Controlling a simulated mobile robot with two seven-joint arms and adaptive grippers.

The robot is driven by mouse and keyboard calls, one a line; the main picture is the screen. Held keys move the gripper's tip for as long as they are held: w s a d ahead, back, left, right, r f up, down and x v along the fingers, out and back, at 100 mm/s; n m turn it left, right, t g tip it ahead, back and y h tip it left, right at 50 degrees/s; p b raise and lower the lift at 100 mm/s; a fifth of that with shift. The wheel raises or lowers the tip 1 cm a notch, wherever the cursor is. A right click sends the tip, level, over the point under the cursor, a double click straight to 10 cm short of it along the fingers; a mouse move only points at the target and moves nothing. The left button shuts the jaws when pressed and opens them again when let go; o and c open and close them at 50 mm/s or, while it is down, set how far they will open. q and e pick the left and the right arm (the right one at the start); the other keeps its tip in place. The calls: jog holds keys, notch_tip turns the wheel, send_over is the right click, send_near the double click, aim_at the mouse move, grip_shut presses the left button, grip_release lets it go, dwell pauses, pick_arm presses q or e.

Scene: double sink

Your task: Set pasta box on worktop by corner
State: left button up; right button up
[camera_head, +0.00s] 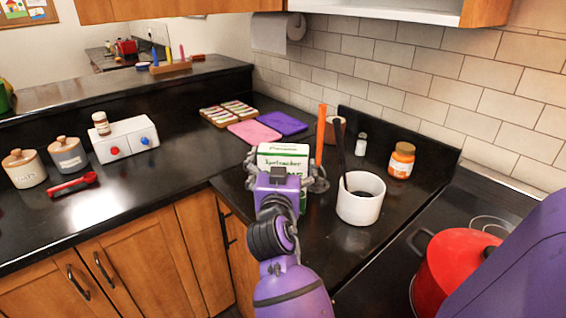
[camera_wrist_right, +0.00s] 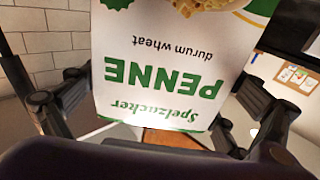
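My left gripper is not in view.
A white pot (camera_head: 361,207) with a dark utensil stands close right of the box. Behind are a brown crock (camera_head: 335,130), a shaker (camera_head: 361,144) and an orange jar (camera_head: 401,160). A red pot (camera_head: 455,270) is on the hob. Pink (camera_head: 254,132) and purple (camera_head: 283,123) mats lie behind left.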

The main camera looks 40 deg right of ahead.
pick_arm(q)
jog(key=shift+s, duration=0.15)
pick_arm(e)
jog(key=shift+r, duration=0.15)
jog(key=shift+s+a, duration=0.15)
jog(key=shift+a, duration=0.05)
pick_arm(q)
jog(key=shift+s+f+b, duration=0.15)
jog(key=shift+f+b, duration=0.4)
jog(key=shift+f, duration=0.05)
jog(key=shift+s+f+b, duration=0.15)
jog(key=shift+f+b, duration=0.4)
pick_arm(e)
jog(key=v, duration=1.1)
jog(key=shift+s+a, duration=0.15)
jog(key=shift+s, duration=0.05)
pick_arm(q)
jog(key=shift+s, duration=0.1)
